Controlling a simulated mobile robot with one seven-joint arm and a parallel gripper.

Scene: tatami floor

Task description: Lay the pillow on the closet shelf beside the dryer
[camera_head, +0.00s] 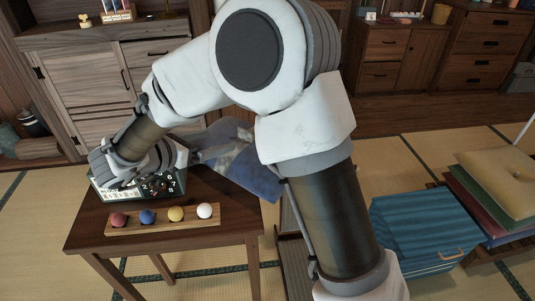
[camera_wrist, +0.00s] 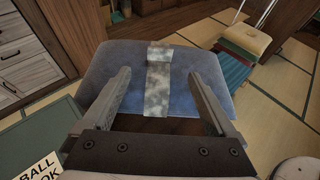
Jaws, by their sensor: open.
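The pillow (camera_head: 258,178) is blue with a pale mottled band across its middle. In the head view it is at the back right of the small wooden table (camera_head: 190,238), partly hidden by my arm. In the wrist view the pillow (camera_wrist: 105,67) fills the space ahead of my gripper (camera_wrist: 160,78). My gripper is open, with one finger toward each side of the pale band; I cannot tell whether they touch the pillow. My gripper also shows in the head view (camera_head: 200,156), at the pillow's left side. I cannot make out the closet shelf or the dryer.
On the table stand a green lettered box (camera_head: 175,184) and a wooden rack (camera_head: 150,227) with several coloured balls. A blue striped box (camera_head: 415,225) and stacked cushions (camera_head: 497,170) are at right. Cabinets (camera_head: 100,75) line the back; open tatami lies between.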

